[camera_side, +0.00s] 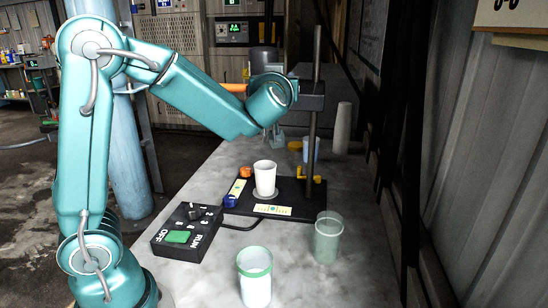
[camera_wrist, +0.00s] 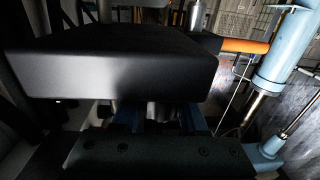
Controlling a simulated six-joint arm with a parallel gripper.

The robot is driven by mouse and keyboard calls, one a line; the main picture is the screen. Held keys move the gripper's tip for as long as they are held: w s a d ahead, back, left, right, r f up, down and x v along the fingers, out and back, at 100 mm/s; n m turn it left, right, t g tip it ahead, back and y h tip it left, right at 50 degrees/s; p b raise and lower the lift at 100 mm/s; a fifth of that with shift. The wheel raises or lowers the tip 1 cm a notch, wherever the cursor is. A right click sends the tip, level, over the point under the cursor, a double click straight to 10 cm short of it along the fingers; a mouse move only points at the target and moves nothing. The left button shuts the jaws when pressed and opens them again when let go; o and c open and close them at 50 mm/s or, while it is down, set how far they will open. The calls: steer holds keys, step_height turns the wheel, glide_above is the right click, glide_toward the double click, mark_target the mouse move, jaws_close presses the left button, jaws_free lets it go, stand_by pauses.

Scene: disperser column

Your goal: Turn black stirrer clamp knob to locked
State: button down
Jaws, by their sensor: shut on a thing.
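The black clamp block (camera_side: 312,96) sits on the upright metal column (camera_side: 312,130) above the stand base. In the wrist view the black block (camera_wrist: 120,72) fills the upper left and hides much of what lies behind it. My gripper (camera_wrist: 155,116) is just below this block in the picture, its jaws shut on a dark part that looks like the black stirrer clamp knob; only a sliver shows between the blue-edged fingers. In the side view my wrist hides the knob and most of the gripper. The knob's turn angle cannot be read.
An orange handle (camera_side: 234,88) sticks out left of the clamp. A white cup (camera_side: 265,178) stands on the black base plate (camera_side: 285,210). A control box (camera_side: 187,232), a green-rimmed beaker (camera_side: 255,280) and a clear green beaker (camera_side: 327,238) stand in front. Corrugated wall is at right.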

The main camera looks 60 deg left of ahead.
steer(key=shift+m+t+h, duration=0.3)
steer(key=shift+w+d+m+t+h, duration=0.15)
steer(key=shift+m+t+h, duration=0.7)
steer(key=shift+h, duration=0.15)
steer(key=shift+w+d+m+t+h, duration=0.1)
steer(key=shift+m+t+h, duration=0.7)
steer(key=shift+h, duration=0.2)
steer(key=shift+w+d+m+t+h, duration=0.15)
steer(key=shift+m+t+h, duration=0.35)
steer(key=shift+m+h, duration=0.55)
steer(key=shift+w+d+m+t+h, duration=0.1)
steer(key=shift+d+m+t+h, duration=0.3)
steer(key=shift+h, duration=0.95)
steer(key=shift+d+m+t+h, duration=0.15)
steer(key=shift+d+m+h, duration=0.1)
steer(key=shift+m+h, duration=1.35)
steer(key=shift+d+m+t+h, duration=0.15)
steer(key=shift+m+h, duration=0.85)
steer(key=shift+h, duration=1.2)
steer(key=shift+d+r+m+g+h, duration=0.1)
steer(key=shift+d+m+g+h, duration=0.15)
steer(key=shift+m+h, duration=0.4)
steer(key=shift+d+m+g+h, duration=0.2)
steer(key=shift+m+h, duration=0.15)
steer(key=shift+h, duration=0.5)
steer(key=shift+c, duration=2.2)
jaws_free()
steer(key=shift+s, duration=0.1)
